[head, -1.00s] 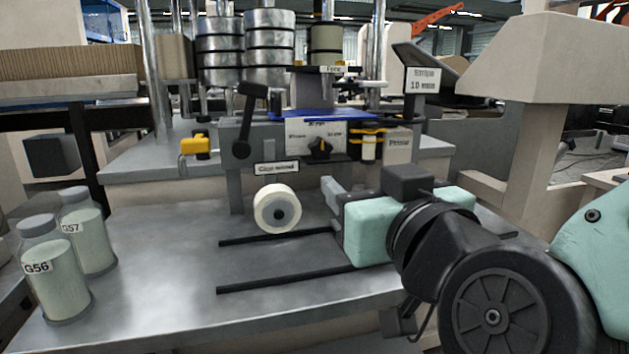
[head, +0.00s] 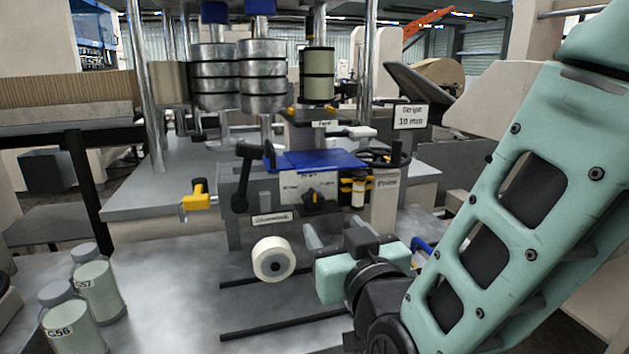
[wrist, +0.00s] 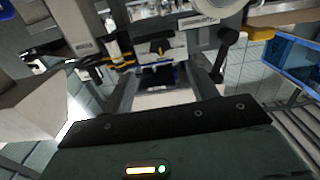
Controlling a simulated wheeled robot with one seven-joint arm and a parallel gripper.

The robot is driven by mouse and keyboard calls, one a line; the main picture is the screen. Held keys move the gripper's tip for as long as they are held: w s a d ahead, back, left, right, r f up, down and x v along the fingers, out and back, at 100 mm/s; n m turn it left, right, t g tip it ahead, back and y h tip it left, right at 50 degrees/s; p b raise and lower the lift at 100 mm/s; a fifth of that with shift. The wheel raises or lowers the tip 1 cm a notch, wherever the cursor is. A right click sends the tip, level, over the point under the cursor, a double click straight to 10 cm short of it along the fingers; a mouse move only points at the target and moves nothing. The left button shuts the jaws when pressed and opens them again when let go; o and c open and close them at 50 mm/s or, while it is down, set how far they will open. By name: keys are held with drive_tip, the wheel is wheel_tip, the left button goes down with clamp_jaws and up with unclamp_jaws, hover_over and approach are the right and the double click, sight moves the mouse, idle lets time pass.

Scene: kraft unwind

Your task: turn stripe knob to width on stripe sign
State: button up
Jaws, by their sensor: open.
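The stripe sign (head: 410,116) stands at the back right and reads "Stripe 10 mm". The stripe knob (head: 313,197) is a dark pointer knob on a white plate below a blue plate; its width marks are too blurred to read now. In the wrist view the knob (wrist: 160,48) shows above the space between my fingers. My gripper (head: 312,238) has a teal body and grey fingers and is low in front of the knob, apart from it. In the wrist view my gripper (wrist: 165,88) is open, with nothing held between the fingers.
A white roll (head: 273,259) sits left of my gripper. A black lever (head: 243,175) and a yellow handle (head: 198,194) stand left of the knob. A small pale cylinder (head: 358,193) is close right of it. Two jars (head: 97,290) stand at the lower left.

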sight(315, 201)
drive_tip(key=p+x, duration=0.1)
drive_tip(key=x, duration=1)
drive_tip(key=shift+w+a, duration=0.1)
drive_tip(key=shift+w, duration=0.1)
drive_tip(key=shift+c, duration=0.4)
drive_tip(key=c, duration=0.9)
